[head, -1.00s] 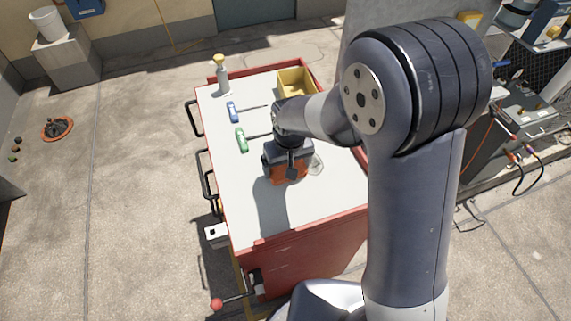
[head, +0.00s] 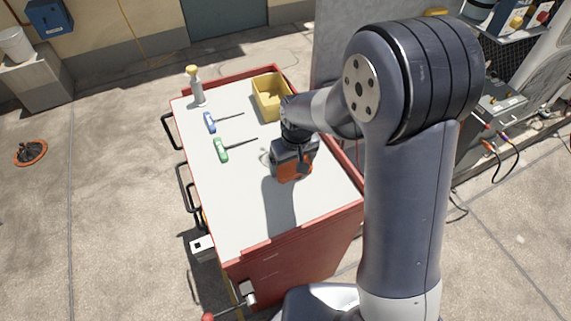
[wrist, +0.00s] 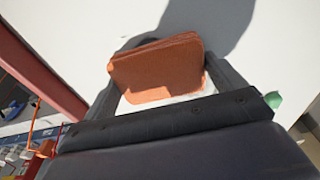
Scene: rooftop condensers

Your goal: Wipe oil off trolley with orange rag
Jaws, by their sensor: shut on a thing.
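The trolley (head: 235,215) is red with a pale flat top and stands in front of me. My gripper (head: 294,178) is low over the right part of the top, shut on the orange rag (head: 293,170). In the wrist view the folded rag (wrist: 158,70) sits between the two dark fingers, close to the pale surface. A small greyish patch (head: 265,156), which may be oil, shows just left of my gripper in the head view. The rest of that patch is hidden by the gripper, and I cannot tell its full size.
On the trolley top are a blue screwdriver (head: 210,122), a green screwdriver (head: 220,150), a spray bottle (head: 196,88) and a yellow bin (head: 271,98) near the far edge. The front left of the top is clear. Black handles (head: 186,188) stick out on the left side.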

